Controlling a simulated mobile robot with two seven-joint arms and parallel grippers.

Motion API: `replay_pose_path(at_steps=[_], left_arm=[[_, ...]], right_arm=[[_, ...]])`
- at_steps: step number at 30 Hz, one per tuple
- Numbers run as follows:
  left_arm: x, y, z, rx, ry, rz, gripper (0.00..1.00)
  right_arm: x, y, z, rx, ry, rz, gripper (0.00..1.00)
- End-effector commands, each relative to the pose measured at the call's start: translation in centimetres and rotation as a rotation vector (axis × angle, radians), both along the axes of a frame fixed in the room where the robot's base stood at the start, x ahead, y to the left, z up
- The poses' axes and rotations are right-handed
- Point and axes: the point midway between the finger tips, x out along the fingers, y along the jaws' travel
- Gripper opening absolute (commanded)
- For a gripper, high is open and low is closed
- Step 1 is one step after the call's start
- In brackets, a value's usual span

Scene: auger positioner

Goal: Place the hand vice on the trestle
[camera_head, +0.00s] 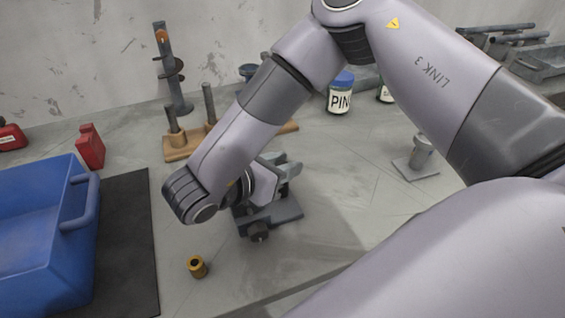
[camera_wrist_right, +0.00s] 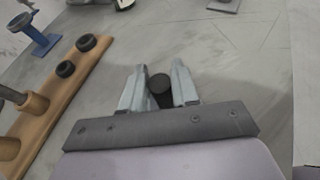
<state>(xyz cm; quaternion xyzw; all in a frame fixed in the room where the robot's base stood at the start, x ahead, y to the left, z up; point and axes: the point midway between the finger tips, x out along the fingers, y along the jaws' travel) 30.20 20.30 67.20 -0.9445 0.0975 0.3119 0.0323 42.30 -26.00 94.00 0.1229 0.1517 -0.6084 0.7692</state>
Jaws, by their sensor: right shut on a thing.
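My right gripper (camera_head: 284,168) reaches down over the middle of the table. Its two pale fingers (camera_wrist_right: 160,88) are closed around a dark round-ended piece (camera_wrist_right: 160,86), apparently part of the hand vice. In the head view a dark grey body with a flat plate and knob, seemingly the hand vice (camera_head: 268,216), shows just below the gripper, partly hidden by my wrist. I cannot tell whether it touches the table. No trestle is clearly recognisable; a blue flanged stand (camera_wrist_right: 36,40) shows at the wrist view's upper left. My left gripper is not in view.
A wooden base (camera_head: 180,148) with upright pegs is behind my wrist. A blue bin (camera_head: 35,225) on a black mat (camera_head: 128,230) is left. A brass bushing (camera_head: 197,267) lies in front. A grey post stand (camera_head: 420,160) is right, with bare table between.

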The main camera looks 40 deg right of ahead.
Motion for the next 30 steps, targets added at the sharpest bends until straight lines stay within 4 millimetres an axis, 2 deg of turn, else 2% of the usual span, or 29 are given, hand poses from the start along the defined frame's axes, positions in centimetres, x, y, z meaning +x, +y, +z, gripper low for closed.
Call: replay_pose_path(at_steps=[6, 7, 9, 21, 30], left_arm=[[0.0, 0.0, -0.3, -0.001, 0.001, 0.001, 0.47], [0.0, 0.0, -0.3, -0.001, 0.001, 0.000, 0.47], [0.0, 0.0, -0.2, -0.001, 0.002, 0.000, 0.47], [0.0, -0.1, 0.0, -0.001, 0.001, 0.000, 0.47], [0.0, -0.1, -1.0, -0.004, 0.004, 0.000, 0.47]], right_arm=[[0.1, 0.0, 0.0, -0.001, -0.004, -0.001, 0.00], [0.0, 0.0, -0.2, 0.001, 0.000, 0.000, 0.33], [0.0, 0.0, -0.1, 0.001, 0.001, 0.000, 0.55], [0.0, 0.2, 0.2, 0.001, 0.000, 0.001, 0.55], [-1.1, 5.2, 2.2, 0.000, -0.003, 0.007, 0.55]])
